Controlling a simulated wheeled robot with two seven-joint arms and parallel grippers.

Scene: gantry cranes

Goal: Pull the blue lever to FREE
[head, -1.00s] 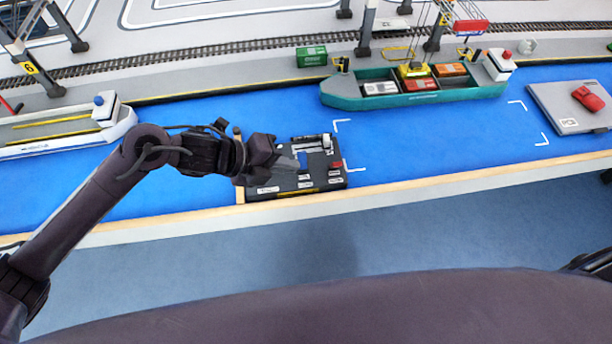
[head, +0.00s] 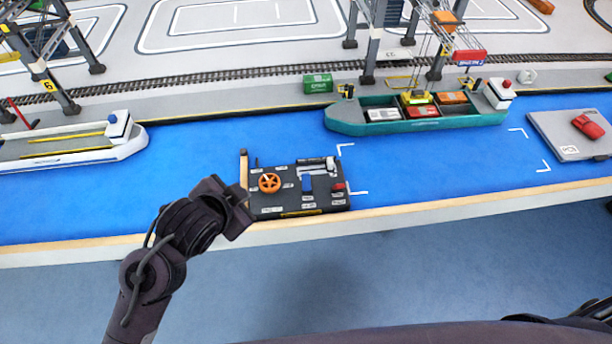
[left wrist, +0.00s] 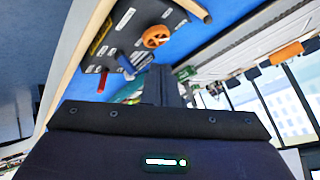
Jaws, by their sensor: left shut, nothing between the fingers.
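The blue lever (head: 307,183) stands on a dark control panel (head: 286,200) at the table's front edge. Labels sit around it, too small to read, so I cannot tell its setting. In the left wrist view the blue lever (left wrist: 126,63) shows left of the gripper. My left gripper (head: 243,208) is at the panel's left front corner, apart from the lever. It is shut and empty; its fingers (left wrist: 164,78) show in the left wrist view. My right gripper is not in view.
A white ship (head: 75,145) lies left, a green ship (head: 360,125) behind right. A grey platform with a red car (head: 588,126) is far right.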

